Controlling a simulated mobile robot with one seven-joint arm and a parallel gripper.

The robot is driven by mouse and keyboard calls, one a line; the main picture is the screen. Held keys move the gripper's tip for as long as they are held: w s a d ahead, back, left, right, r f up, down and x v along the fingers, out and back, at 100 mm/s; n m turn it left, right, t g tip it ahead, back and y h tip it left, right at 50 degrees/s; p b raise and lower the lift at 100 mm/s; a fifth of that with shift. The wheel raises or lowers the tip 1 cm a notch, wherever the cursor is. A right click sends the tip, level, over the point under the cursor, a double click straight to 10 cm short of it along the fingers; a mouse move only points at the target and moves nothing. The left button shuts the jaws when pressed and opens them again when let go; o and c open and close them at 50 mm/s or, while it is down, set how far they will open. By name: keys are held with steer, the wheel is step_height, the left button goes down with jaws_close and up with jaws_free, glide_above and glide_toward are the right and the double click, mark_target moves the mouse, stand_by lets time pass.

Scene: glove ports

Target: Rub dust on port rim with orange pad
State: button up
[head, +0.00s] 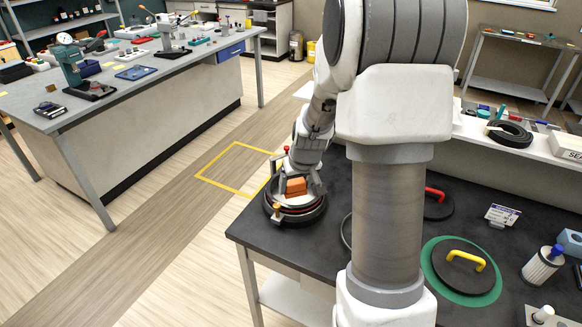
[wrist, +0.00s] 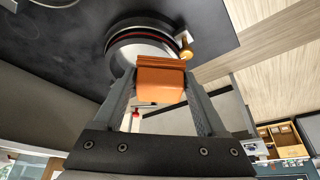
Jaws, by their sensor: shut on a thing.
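The orange pad (wrist: 160,82) is a small block held between the two fingers of my gripper (wrist: 162,95) in the wrist view. In the head view the pad (head: 296,186) shows at my gripper (head: 298,190), over the round port (head: 295,211) at the table's left corner. The port has a dark rim with a red ring and brass-coloured clamps. In the wrist view the port rim (wrist: 120,40) lies just beyond the pad. I cannot tell whether the pad touches the rim. No dust can be made out; my arm and the pad hide part of the rim.
The dark table (head: 400,200) also bears a black cover with a red handle (head: 437,203), a black cover with a yellow handle (head: 465,268) on a green ring, a small sign (head: 503,215) and a white filter cartridge (head: 542,266). The floor to the left is clear.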

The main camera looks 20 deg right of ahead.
steer(key=shift+w+d+r, duration=0.1)
steer(key=shift+w+d, duration=0.15)
steer(key=shift+d, duration=0.05)
steer(key=shift+f+b, duration=1.9)
steer(key=shift+f, duration=1.05)
steer(key=shift+f+b, duration=0.35)
